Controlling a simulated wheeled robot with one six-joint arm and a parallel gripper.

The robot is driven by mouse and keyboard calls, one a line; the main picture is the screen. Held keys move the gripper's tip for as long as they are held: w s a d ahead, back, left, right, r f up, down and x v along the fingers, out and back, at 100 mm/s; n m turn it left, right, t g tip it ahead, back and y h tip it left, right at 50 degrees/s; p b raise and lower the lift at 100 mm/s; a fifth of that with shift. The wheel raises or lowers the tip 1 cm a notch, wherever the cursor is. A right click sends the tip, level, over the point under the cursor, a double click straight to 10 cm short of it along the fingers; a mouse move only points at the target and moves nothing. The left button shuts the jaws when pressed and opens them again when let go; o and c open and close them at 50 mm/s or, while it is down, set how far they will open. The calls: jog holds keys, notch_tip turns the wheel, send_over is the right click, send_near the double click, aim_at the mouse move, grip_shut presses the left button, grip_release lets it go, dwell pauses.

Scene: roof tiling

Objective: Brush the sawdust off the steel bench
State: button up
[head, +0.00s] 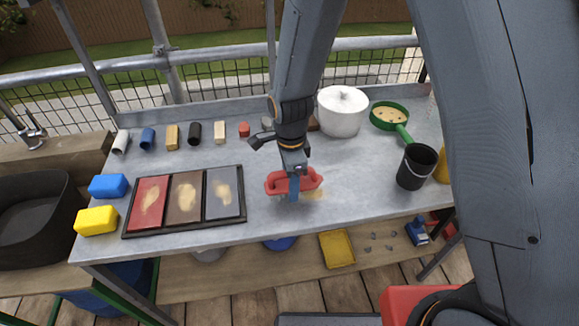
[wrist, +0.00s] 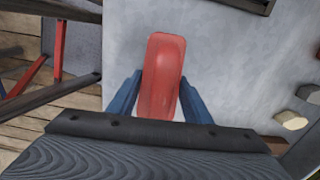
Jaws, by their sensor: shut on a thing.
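The steel bench (head: 275,215) is a long grey top running across the head view. My gripper (head: 292,188) is over its middle, near the front edge. It is shut on a red brush (head: 308,181); the brush also shows between the blue fingers in the wrist view (wrist: 163,75). A pale tan patch of sawdust (head: 313,194) lies on the bench at the right of the brush. The brush is at or just above the bench top; I cannot tell whether it touches. Its underside is hidden.
A dark tray with red, brown and grey panels (head: 185,235), each with a tan smear, lies to the left. Blue (head: 109,186) and yellow (head: 97,220) blocks sit beside it. A white pot (head: 342,112), green sieve (head: 389,116) and black bucket (head: 417,166) stand at right. Small blocks line the back.

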jog(key=shift+r+p, duration=1.95)
jog(key=shift+r, duration=0.75)
